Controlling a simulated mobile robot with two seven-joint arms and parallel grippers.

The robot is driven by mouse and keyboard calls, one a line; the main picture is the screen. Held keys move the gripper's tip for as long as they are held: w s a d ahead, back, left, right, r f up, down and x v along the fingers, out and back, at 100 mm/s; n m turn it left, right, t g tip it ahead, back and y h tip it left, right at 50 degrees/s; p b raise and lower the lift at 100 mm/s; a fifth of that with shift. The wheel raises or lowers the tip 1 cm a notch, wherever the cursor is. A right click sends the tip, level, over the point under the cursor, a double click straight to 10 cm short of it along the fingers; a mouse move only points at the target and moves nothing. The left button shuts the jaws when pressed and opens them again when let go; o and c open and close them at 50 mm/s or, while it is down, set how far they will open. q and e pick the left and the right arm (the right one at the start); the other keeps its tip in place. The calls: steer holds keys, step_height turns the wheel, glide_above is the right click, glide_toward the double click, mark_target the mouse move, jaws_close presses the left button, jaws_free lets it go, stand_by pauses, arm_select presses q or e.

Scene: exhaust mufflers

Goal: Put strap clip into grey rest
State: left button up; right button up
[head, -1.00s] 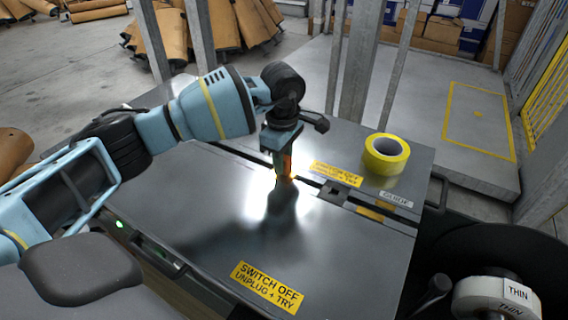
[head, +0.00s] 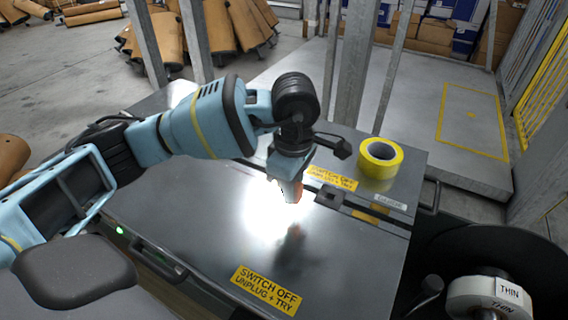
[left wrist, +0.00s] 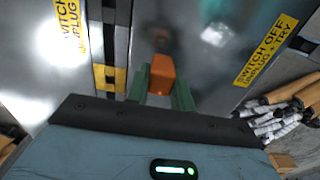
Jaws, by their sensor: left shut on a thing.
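My left gripper (head: 292,180) hangs above the steel bench top, pointing down, shut on an orange strap clip (head: 291,192). In the left wrist view, the orange clip (left wrist: 162,76) sits between the two green fingers (left wrist: 162,96) and sticks out beyond them. A small grey block (head: 329,197) with a dark opening, which looks like the grey rest, sits in the dark slot just right of the clip. The clip is apart from it. I cannot tell the clip's exact height. My right gripper is not in view.
A yellow tape roll (head: 381,157) stands on the bench behind and right of the grey block. Yellow warning labels (head: 266,288) lie flat on the steel top (head: 180,215). A white tape roll (head: 490,297) is at the lower right. The front of the bench top is clear.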

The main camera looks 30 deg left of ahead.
arm_select(q)
steer(key=shift+s+d+r, duration=0.2)
steer(key=shift+s+d, duration=1.5)
steer(key=shift+d, duration=0.05)
steer(key=shift+w+a, duration=0.1)
